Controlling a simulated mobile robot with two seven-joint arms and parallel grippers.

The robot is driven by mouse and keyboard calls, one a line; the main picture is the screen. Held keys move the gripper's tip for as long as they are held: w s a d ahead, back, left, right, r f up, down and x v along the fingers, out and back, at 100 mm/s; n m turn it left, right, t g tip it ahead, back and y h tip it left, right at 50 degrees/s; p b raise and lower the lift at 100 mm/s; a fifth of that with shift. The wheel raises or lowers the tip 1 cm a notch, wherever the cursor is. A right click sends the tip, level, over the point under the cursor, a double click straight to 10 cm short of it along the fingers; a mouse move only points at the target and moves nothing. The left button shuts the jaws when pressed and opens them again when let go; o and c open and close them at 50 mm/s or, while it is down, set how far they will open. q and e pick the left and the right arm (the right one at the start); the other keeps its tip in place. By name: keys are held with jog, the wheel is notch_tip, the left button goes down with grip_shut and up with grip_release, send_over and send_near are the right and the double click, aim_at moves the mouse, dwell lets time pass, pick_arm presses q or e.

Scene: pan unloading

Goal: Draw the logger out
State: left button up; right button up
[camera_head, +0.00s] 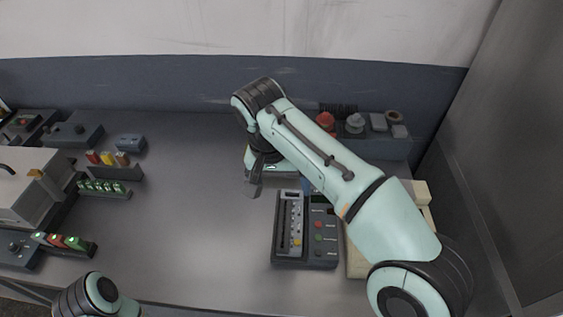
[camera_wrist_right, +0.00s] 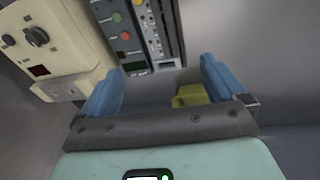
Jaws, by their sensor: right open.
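I cannot tell for sure which part is the logger. A dark panel box (camera_head: 306,264) stands right of centre on the bench, with a light grey strip module (camera_head: 291,225) of small buttons in its left half. The module also shows in the right wrist view (camera_wrist_right: 152,28), beyond the fingertips. My right gripper (camera_wrist_right: 160,78) is open, its blue fingers spread at the box's far end. A yellow-green block (camera_wrist_right: 190,96) shows between the fingers, nearer the right one; I cannot tell whether it touches. In the head view my arm mostly hides this gripper. My left gripper is out of view.
A cream box (camera_head: 357,262) with knobs stands right of the panel box, partly behind my arm. A back shelf holds a red knob (camera_head: 325,121) and several small parts. Racks with coloured parts (camera_head: 115,172) and a grey case (camera_head: 22,188) stand left. The bench's centre-left is clear.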

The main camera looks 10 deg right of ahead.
aim_at(290, 217)
jog(key=f+b, duration=0.1)
jog(key=f, duration=0.3)
jog(key=d+f+b, duration=0.1)
jog(key=f, duration=0.3)
jog(key=d+f+b, duration=0.1)
jog(key=f, duration=0.3)
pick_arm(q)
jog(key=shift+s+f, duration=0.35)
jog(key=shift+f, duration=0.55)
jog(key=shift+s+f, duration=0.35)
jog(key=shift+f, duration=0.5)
pick_arm(e)
jog(key=shift+f, duration=0.5)
jog(key=shift+w, duration=0.1)
jog(key=c, duration=1.2)
